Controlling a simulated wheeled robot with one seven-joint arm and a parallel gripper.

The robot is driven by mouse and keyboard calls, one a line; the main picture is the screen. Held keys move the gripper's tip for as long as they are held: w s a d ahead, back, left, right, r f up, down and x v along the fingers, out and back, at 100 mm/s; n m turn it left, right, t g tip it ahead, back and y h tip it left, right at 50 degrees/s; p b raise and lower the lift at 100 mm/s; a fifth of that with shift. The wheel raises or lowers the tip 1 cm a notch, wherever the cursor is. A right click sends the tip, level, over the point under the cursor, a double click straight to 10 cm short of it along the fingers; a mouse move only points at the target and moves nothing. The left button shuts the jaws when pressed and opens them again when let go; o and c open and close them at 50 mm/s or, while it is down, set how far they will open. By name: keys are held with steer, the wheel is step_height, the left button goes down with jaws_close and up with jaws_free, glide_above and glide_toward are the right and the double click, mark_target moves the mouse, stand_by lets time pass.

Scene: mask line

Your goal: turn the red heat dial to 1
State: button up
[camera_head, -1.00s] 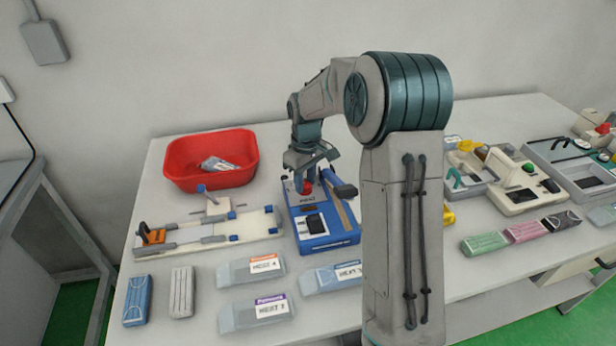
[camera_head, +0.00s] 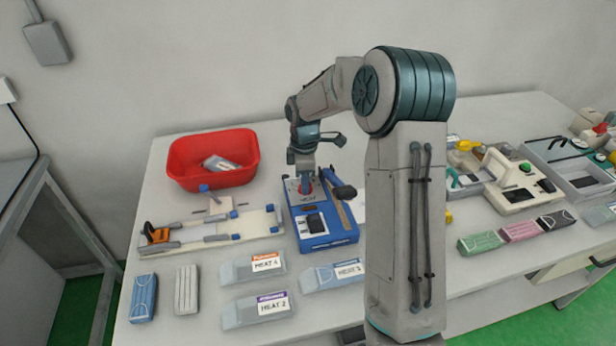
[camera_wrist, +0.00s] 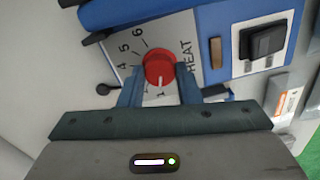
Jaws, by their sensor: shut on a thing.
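The red heat dial (camera_wrist: 160,66) is on the white face of a blue machine (camera_head: 330,241), beside the word HEAT. My gripper (camera_wrist: 160,78) is shut on the dial, one finger on each side of it in the wrist view. The dial's white pointer line points down the picture, toward a mark that looks like 1. The numbers 4, 5 and 6 show to the upper left of the dial. My left finger hides part of the scale. In the head view my gripper (camera_head: 305,184) covers most of the dial.
A dark-headed handle (camera_head: 343,191) lies along the machine's right side. A black switch (camera_wrist: 262,41) is right of the dial in the wrist view. A red bin (camera_head: 214,182) and a sliding jig (camera_head: 205,232) stand to the left. Labelled boxes (camera_head: 252,268) lie in front.

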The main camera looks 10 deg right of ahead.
steer(key=shift+n, duration=0.3)
stand_by(0.4)
steer(key=o, duration=1)
steer(key=shift+c, duration=0.2)
step_height(320, 180, up, 14)
steer(key=shift+w, duration=0.25)
